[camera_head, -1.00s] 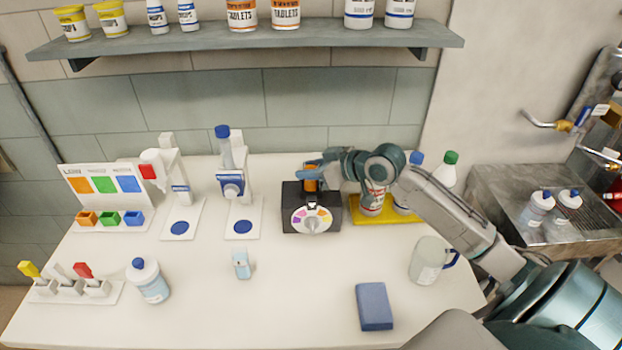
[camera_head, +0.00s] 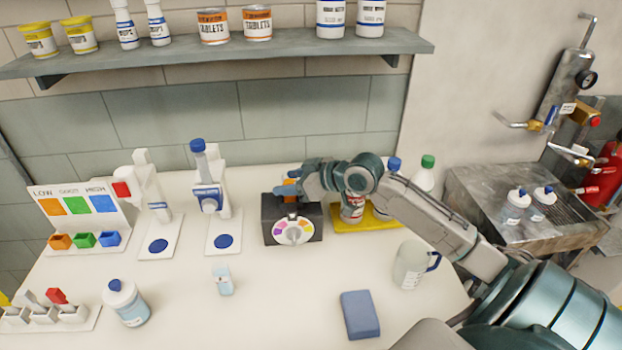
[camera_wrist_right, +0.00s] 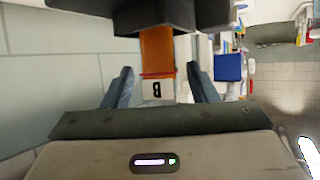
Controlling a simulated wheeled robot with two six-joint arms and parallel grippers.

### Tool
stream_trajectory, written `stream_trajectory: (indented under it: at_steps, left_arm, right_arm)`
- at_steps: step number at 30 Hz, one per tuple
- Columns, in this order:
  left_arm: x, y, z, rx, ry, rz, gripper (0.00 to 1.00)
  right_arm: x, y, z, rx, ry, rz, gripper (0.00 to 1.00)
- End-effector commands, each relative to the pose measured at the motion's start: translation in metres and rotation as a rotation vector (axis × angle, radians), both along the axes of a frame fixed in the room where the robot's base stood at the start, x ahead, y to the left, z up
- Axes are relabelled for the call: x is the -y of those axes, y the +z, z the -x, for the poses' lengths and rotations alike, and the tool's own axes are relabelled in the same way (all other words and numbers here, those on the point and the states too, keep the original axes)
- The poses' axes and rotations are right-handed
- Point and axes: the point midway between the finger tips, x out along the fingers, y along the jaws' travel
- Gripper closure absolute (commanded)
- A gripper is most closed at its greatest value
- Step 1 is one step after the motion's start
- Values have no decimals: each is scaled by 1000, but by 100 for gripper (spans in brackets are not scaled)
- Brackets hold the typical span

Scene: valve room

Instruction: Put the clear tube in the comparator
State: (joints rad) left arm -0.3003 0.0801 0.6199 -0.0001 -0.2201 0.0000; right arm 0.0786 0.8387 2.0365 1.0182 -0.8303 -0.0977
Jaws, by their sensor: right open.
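The comparator (camera_head: 308,232) is a dark box with a coloured wheel on its front, on the white worktop. An orange tube (camera_head: 291,183) stands upright at its top. In the right wrist view the orange tube (camera_wrist_right: 157,50) has a red band and a pale end marked B, and its other end meets the dark box (camera_wrist_right: 205,14). My right gripper (camera_head: 287,195) is open at the tube, its blue fingers (camera_wrist_right: 160,88) on either side with visible gaps. I cannot make out a clear tube; the fingers may hide part of the comparator's top. My left gripper is out of view.
A yellow tray (camera_head: 352,225) with bottles stands right of the comparator, partly behind my right arm. A white stand (camera_head: 224,215) is to its left. The front middle worktop is mostly clear.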

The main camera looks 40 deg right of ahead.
Motion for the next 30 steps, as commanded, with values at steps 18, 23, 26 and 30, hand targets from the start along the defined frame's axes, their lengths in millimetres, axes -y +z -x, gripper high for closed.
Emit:
stream_trajectory:
  at_steps: [18,23,26,30]
  left_arm:
    - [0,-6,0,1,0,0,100]
    - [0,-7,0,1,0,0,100]
    - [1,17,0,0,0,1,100]
    - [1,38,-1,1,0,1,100]
  right_arm:
    - [22,19,39,0,-6,11,47]
    - [22,24,47,-4,4,8,47]
    - [27,34,51,-6,-11,6,47]
    - [31,38,58,-3,-16,6,47]
